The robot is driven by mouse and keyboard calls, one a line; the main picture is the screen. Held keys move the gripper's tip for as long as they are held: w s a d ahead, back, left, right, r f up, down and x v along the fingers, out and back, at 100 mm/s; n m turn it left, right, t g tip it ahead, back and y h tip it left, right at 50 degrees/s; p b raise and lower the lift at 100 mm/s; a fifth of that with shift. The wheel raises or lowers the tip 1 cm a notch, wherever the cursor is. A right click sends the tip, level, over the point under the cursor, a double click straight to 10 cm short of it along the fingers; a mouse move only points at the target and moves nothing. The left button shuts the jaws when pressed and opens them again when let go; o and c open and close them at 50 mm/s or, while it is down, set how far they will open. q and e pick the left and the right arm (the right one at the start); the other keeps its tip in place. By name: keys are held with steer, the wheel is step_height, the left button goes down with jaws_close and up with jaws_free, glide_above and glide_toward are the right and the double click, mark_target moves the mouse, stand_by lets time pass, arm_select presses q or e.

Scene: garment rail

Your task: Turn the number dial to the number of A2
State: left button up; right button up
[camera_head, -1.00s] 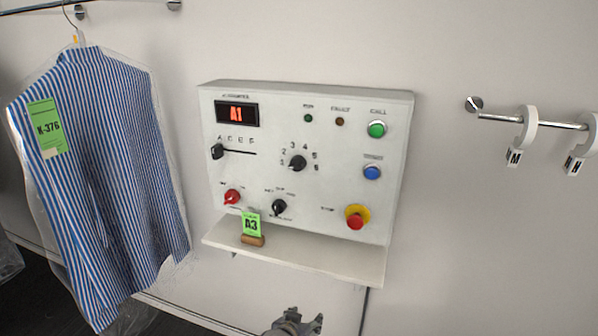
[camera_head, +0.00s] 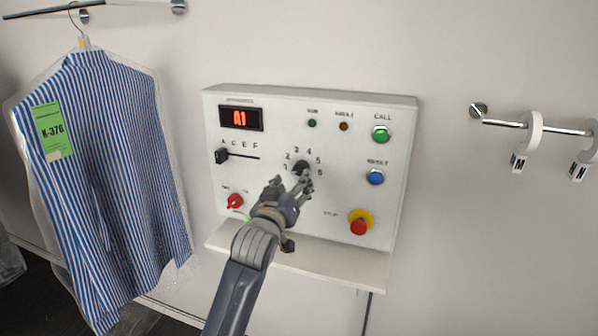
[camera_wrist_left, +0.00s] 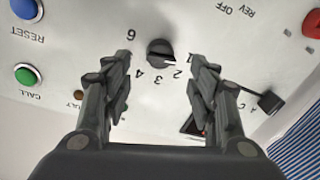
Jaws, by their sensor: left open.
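The number dial (camera_head: 300,168) is a small black knob on the white control panel (camera_head: 225,178), ringed by printed numbers. In the left wrist view the dial (camera_wrist_left: 160,52) appears upside down, its pale pointer mark directed towards the 1. The red display (camera_head: 240,118) reads A1. My left gripper (camera_head: 291,184) is in front of the panel at the dial. In the left wrist view its open fingers (camera_wrist_left: 163,66) stand on either side of the dial, with gaps; I see no contact. My right gripper is not in view.
The slider (camera_head: 221,155), red knob (camera_head: 235,201), green CALL button (camera_head: 381,134), blue RESET button (camera_head: 376,177) and red stop button (camera_head: 359,226) surround the dial. A shelf (camera_head: 330,268) juts out below. A bagged striped shirt (camera_head: 105,180) hangs at left.

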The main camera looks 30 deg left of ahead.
mark_target(299, 173)
arm_select(q)
steer(key=p+x, duration=0.1)
steer(key=x, duration=0.4)
steer(key=shift+w+a, duration=0.15)
steer(key=shift+w, duration=0.15)
steer(key=shift+w+a, duration=0.15)
steer(key=shift+w, duration=0.25)
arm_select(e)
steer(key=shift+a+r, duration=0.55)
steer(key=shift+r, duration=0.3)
arm_select(q)
steer(key=shift+c, duration=0.6)
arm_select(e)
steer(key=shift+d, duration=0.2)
arm_select(q)
steer(key=c, duration=0.9)
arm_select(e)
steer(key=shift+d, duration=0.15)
